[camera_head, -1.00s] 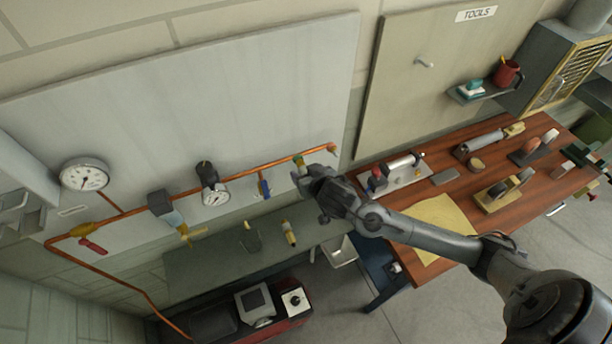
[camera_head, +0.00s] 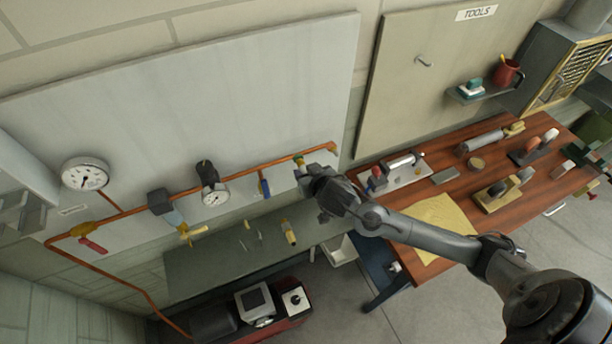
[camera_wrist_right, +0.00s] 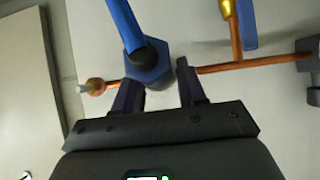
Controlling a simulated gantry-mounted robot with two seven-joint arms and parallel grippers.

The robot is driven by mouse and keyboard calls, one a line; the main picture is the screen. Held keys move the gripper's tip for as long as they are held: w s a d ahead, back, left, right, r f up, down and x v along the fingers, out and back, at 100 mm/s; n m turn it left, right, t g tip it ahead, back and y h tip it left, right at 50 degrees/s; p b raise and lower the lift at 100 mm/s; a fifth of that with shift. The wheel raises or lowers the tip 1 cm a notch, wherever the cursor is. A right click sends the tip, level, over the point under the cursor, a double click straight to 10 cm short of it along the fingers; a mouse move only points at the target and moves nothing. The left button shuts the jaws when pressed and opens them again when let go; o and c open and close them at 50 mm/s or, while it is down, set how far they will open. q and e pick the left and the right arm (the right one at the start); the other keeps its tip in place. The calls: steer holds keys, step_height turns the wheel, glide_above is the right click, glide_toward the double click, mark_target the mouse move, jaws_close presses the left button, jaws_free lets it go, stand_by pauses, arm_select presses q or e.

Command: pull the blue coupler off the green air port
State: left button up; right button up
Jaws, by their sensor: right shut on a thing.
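My right gripper (camera_head: 303,174) is at the right end of the copper pipe on the wall panel, just below a small green and yellow fitting (camera_head: 299,159) that looks like the green air port. In the right wrist view, my right gripper (camera_wrist_right: 158,92) is shut on the blue coupler (camera_wrist_right: 150,62), a blue hex-shaped body with a blue tube rising from it. The coupler lies in front of the copper pipe. The port behind it is hidden there, so I cannot tell whether the two touch. My left gripper is in neither current view.
The copper pipe (camera_head: 236,184) carries a gauge (camera_head: 215,197) and a blue-handled valve (camera_head: 264,188) left of my gripper. A grey shelf (camera_head: 210,262) with small parts lies below. A wooden bench (camera_head: 405,257) with tools stands to the right.

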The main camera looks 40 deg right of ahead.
steer(key=shift+s, duration=0.1)
steer(key=shift+s+a, duration=0.2)
steer(key=shift+s, duration=0.25)
steer(key=shift+s+a+b, duration=0.15)
steer(key=shift+s+b, duration=0.35)
steer(key=shift+s, duration=0.2)
steer(key=shift+s+a+b, duration=0.3)
steer(key=shift+s+b, duration=0.5)
steer(key=shift+s, duration=0.15)
steer(key=shift+s+a, duration=0.1)
steer(key=shift+s, duration=0.2)
